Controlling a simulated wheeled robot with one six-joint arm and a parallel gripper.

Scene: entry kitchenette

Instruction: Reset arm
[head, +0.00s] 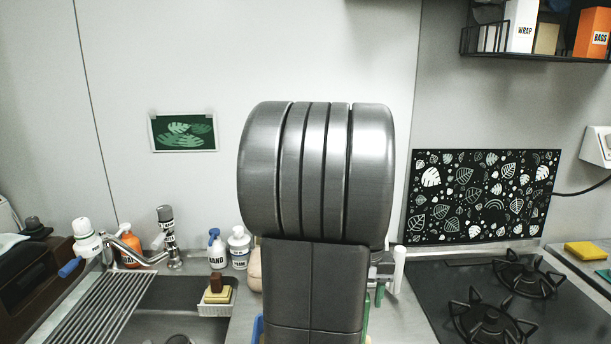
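My own arm (315,170) fills the middle of the head view as a large grey rounded joint with a dark link below it. It stands in front of the wall and the counter and hides what lies behind it. My gripper cannot be made out in this view, so I cannot see its fingers or whether it holds anything.
Left are a sink (185,305) with a tap (168,240), a drying rack (98,305), bottles (217,250) and a sponge holder (216,307). Right is a hob (445,280) below a leaf-patterned panel (482,195). A wire shelf (535,47) hangs upper right.

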